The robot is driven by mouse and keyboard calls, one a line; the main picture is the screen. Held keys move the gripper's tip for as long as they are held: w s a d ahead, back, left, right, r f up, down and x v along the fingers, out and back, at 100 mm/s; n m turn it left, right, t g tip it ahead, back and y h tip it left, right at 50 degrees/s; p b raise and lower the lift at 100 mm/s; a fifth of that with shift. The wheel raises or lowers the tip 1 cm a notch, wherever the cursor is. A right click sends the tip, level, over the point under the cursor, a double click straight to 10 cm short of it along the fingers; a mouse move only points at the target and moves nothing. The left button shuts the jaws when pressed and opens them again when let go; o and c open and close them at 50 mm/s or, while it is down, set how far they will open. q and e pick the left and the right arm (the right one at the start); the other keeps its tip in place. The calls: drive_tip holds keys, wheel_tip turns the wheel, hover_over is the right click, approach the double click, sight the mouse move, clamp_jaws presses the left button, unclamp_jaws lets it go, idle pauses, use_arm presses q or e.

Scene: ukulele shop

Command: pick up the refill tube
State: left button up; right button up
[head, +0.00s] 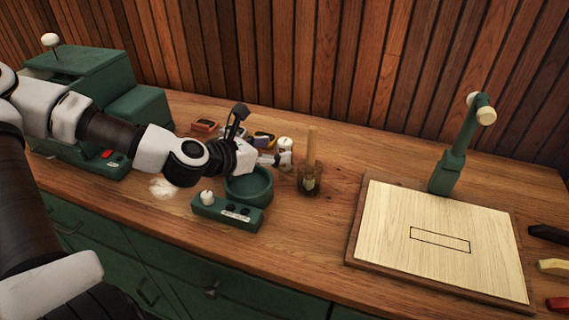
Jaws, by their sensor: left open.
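A slim tan stick-like piece (311,145) stands upright in a small dark brown see-through holder (311,180) on the wooden counter. It is the most tube-like thing in view, but I cannot tell for certain that it is the refill tube. My left gripper (281,159) is open and points right, just left of the tan piece and apart from it. My right gripper is not in view.
A green box with a knob (227,212) sits in front of the bowl. Small coloured items (204,126) and a white-topped piece (285,143) stand behind. A pale board (435,240) and green stand (452,160) are at right. The counter between holder and board is clear.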

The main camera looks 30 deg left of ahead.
sight(279, 148)
use_arm(q)
drive_tip(key=b+x, duration=0.1)
drive_tip(key=x, duration=0.2)
drive_tip(key=shift+w+d+f+b, duration=0.1)
drive_tip(key=shift+w+f+b, duration=0.1)
drive_tip(key=shift+w+b, duration=0.1)
drive_tip(key=shift+r, duration=0.1)
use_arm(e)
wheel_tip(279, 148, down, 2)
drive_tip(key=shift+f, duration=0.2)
use_arm(q)
clamp_jaws()
